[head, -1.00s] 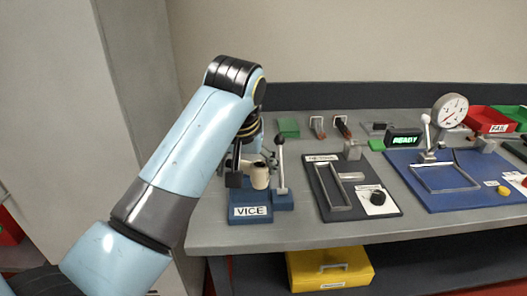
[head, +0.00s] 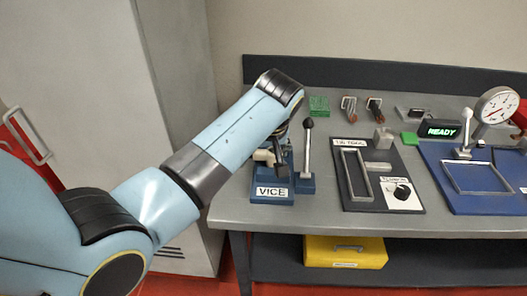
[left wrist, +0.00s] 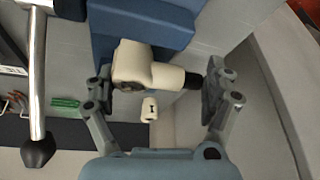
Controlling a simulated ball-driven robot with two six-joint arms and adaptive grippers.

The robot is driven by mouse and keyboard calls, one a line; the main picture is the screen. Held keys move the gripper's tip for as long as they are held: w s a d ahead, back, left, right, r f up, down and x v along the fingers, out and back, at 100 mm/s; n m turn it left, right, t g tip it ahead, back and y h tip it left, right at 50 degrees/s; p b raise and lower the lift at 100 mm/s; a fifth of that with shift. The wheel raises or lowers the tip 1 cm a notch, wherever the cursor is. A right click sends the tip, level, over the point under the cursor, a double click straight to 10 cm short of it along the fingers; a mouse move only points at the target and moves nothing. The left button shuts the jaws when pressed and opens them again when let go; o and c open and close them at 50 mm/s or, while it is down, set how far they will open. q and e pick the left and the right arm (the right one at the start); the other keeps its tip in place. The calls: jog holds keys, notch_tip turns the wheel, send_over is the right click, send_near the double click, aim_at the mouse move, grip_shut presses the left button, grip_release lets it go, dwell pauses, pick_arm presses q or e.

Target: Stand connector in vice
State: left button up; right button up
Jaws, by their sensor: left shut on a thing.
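The connector (left wrist: 145,66) is a cream elbow-like piece with a black end at its right in the left wrist view. It lies across between the fingers of my left gripper (left wrist: 155,88), which is shut on it. A small cream part (left wrist: 149,110) shows below its body. The blue vice (left wrist: 150,22) is close behind it. In the head view, the cream connector (head: 263,156) shows beside my left gripper (head: 280,150), over the labelled vice (head: 272,186). My arm partly hides the vice jaws. I cannot tell whether the connector touches them. My right gripper is not in view.
The vice's black-knobbed lever (head: 307,150) stands upright just right of my gripper. A dark mat (head: 415,160) with a metal frame lies farther right, then a blue mat (head: 440,175) with a dial gauge (head: 494,108). The bench's front left corner is clear.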

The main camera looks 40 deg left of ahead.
pick_arm(q)
jog(key=o, duration=1.1)
jog(key=v, duration=1.2)
